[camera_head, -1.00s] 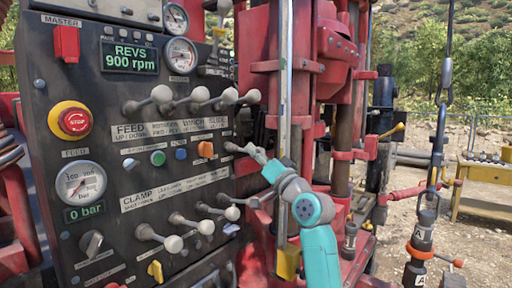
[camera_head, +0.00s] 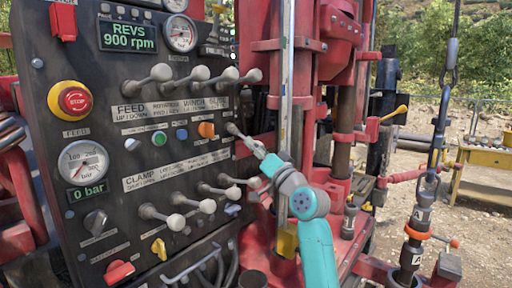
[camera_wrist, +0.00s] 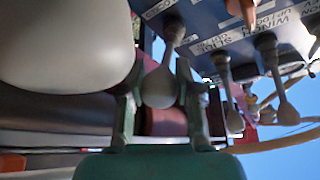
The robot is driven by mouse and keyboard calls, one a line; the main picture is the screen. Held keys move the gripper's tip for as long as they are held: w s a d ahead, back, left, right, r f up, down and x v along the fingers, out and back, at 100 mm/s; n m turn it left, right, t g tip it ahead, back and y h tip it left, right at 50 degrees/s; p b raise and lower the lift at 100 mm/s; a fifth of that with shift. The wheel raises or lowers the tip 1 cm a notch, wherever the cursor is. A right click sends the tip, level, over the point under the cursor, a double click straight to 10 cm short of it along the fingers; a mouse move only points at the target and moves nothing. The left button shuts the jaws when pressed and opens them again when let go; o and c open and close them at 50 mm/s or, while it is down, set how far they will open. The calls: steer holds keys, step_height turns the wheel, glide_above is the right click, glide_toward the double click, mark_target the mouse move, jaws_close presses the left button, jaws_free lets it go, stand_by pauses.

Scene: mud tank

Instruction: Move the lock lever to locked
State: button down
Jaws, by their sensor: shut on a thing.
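A lever with a dark stem, which I take as the lock lever (camera_head: 238,133), sticks out at the right edge of the black control panel, below the upper lever row. It slopes down and to the right. Its label is not readable. My gripper (camera_head: 262,152) is at its outer end in the head view. In the wrist view, the two green fingers of my gripper (camera_wrist: 160,100) stand either side of the lever's grey knob (camera_wrist: 159,87), shut on it. The stem runs from the knob up to the panel in that view. The knob is mostly hidden in the head view.
Several upper levers (camera_head: 160,73) sit above, and several lower levers (camera_head: 175,221) sit below, close to my gripper. A red stop button (camera_head: 75,101) is at the left. A red vertical frame (camera_head: 268,75) stands right of the panel. A large pale rounded shape (camera_wrist: 65,45) crowds the wrist view.

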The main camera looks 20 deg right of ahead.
steer(key=shift+w+f, duration=0.1)
steer(key=shift+f, duration=0.15)
steer(key=c, duration=0.8)
jaws_free()
steer(key=shift+r, duration=0.1)
steer(key=v, duration=1.2)
